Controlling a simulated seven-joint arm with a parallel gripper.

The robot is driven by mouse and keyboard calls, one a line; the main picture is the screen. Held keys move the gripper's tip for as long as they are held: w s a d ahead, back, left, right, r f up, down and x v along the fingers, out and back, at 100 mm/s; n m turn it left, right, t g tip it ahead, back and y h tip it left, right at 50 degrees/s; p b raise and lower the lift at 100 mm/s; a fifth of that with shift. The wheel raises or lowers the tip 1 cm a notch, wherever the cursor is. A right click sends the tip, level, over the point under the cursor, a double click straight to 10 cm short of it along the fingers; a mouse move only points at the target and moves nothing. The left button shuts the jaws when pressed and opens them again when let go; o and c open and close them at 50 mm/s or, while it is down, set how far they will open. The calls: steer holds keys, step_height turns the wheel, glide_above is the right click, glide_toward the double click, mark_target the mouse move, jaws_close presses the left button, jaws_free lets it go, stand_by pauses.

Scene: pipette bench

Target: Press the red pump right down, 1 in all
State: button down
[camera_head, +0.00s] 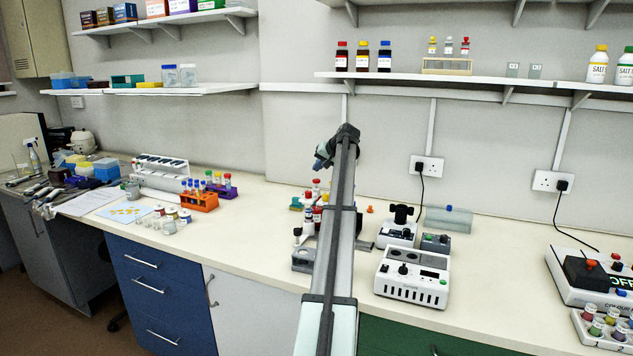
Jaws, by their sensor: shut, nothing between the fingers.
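A cluster of small bottles and red-topped pieces (308,210) stands on the bench just left of my arm. One red top (316,181) is the highest of them and may be the red pump; the view is too small to be sure. My gripper (319,166) hangs at the arm's far end, above this cluster and apart from the bench. It looks shut and empty, though its fingertips are hard to make out. My arm covers the right part of the cluster, so I cannot tell how far down any pump stands.
An orange tube rack (199,202) stands to the left. A white device with dark knobs (412,276) and a smaller one (397,233) stand right of my arm. A shelf (470,80) with bottles runs along the wall.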

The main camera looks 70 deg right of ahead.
mark_target(318, 180)
steer(key=shift+r, duration=1.7)
